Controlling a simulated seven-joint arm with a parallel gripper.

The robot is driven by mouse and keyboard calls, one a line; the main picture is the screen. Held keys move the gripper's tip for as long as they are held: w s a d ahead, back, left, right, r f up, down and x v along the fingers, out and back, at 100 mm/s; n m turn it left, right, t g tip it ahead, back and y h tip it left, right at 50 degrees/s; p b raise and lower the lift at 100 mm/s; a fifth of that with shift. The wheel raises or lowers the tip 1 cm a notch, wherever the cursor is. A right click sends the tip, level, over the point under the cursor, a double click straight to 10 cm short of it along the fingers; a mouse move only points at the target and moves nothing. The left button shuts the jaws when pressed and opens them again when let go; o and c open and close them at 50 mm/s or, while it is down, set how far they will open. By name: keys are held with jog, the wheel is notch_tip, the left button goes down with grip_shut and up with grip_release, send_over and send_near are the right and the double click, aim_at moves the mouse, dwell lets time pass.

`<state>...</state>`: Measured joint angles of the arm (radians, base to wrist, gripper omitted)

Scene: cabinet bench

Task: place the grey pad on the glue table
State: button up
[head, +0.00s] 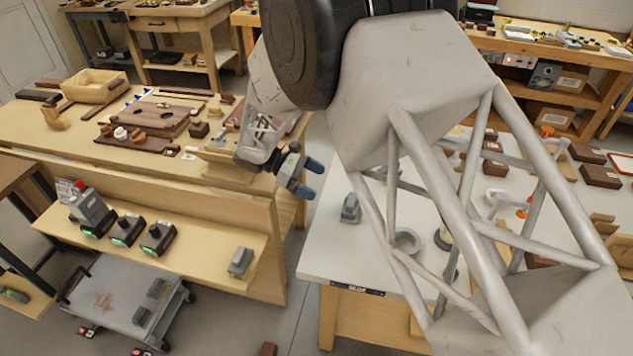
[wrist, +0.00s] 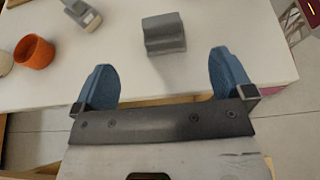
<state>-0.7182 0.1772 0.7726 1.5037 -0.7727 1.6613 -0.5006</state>
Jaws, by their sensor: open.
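A grey pad (head: 350,208) sits on the white glue table (head: 318,258), near its left edge. In the wrist view a grey pad (wrist: 164,34) rests on the white top, beyond and between my two blue fingertips, touching neither. My gripper (head: 300,177) is open and empty, above the left edge of the glue table. It also shows in the wrist view (wrist: 162,70). A second grey pad-like block (head: 240,262) lies on the lower wooden shelf of the left bench.
An orange cup (wrist: 34,52) and a grey tool (wrist: 84,14) stand on the white top. A grey ring (head: 407,240) is on the glue table. Chargers (head: 125,231) line the left shelf. A grey cart (head: 118,290) stands below. My arm hides much of the glue table.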

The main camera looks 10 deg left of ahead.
dwell(0.8)
jog(key=s+d+r+m+g+y, duration=0.1)
jog(key=s+d+r+m+y, duration=0.3)
jog(key=d+r, duration=0.65)
jog(key=s+d+r+m+g+y, duration=0.1)
jog(key=s+d+r+m+y, duration=0.3)
jog(key=d+r, duration=0.65)
jog(key=s+d+r+m+t+y, duration=0.1)
jog(key=s+d+m, duration=0.4)
jog(key=s, duration=0.6)
jog(key=s+d+r+m+t+y, duration=0.2)
jog(key=s+d+m+t+y, duration=0.1)
jog(key=s+d, duration=0.7)
jog(key=shift+s+d+r+m+t+y, duration=0.3)
jog(key=shift+s+m+y, duration=0.45)
jog(key=shift+m, duration=0.35)
